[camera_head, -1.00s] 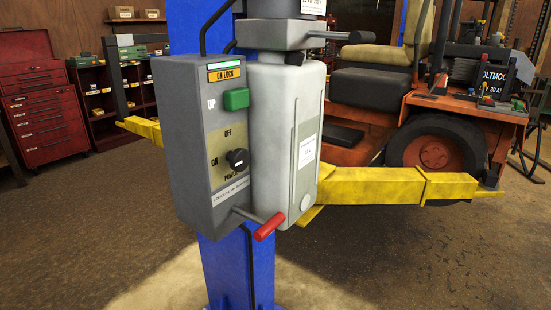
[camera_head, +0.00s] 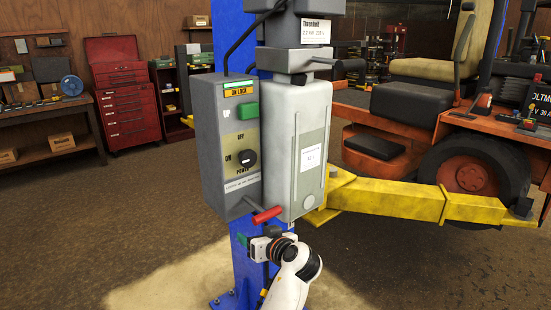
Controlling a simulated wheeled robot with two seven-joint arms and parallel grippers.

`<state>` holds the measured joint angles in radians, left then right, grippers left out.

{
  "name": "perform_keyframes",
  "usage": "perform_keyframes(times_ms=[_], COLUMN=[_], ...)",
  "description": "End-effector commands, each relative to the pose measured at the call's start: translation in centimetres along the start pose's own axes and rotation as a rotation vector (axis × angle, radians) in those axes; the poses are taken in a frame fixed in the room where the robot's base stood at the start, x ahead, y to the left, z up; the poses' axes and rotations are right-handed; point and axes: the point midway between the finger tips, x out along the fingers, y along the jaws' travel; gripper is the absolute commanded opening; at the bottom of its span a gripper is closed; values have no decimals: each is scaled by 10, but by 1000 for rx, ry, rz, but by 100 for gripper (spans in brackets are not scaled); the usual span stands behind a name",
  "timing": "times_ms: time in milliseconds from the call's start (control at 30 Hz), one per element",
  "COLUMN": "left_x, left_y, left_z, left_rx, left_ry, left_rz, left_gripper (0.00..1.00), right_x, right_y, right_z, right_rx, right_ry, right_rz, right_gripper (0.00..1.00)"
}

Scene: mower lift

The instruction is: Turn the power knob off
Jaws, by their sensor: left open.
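The black power knob (camera_head: 246,158) sits on a tan plate on the front of the grey control box (camera_head: 210,150). The plate reads OFF above the knob, ON to its left and POWER below. The knob's pointer is too small to read for certain. My left gripper (camera_head: 257,246) is open at the lower middle, below the box and the red-handled lever, in front of the blue post. It is clear of the knob, and its fingertips are partly hidden by my white wrist. My right gripper is not in view.
A green button (camera_head: 248,111) sits above the knob. A red-handled lever (camera_head: 267,214) juts out below the box. A white-grey motor housing (camera_head: 297,140) adjoins it on the blue post (camera_head: 240,258). A yellow lift arm (camera_head: 390,198) extends right under the orange mower (camera_head: 430,150).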

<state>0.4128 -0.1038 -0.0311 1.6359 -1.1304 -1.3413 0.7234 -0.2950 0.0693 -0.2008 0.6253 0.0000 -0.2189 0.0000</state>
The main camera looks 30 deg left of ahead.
Motion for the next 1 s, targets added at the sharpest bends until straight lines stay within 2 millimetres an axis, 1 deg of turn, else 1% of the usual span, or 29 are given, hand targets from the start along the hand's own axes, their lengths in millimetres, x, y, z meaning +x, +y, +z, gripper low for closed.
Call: perform_keyframes(times_ms=[33, 67, 133, 267, 500, 600, 700, 767, 867, 1000], left_x=[-5, -4, -4, -8, -22, -29, -32, -29, -18, 7], left_y=[8, 4, -2, -9, -22, -26, -26, -26, -23, -17], left_z=[17, 21, 36, 67, 132, 154, 167, 171, 176, 186], left_rx=[-46, -47, -67, -111, -196, -223, -236, -237, -236, -235], left_ry=[-10, -24, -55, -118, -250, -297, -325, -330, -329, -329], left_rz=[23, 30, 45, 74, 123, 137, 145, 148, 149, 149], left_gripper=[68, 68, 68, 68, 68, 68, 68, 68, 68, 68], right_x=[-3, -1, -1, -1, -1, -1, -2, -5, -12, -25], right_y=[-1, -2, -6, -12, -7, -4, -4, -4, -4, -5], right_z=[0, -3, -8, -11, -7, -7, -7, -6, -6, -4], right_rx=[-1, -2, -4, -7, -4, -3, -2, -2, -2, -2], right_ry=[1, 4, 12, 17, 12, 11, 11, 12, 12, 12], right_rz=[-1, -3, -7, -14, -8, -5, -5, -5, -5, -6], right_gripper=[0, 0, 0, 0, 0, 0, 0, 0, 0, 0])
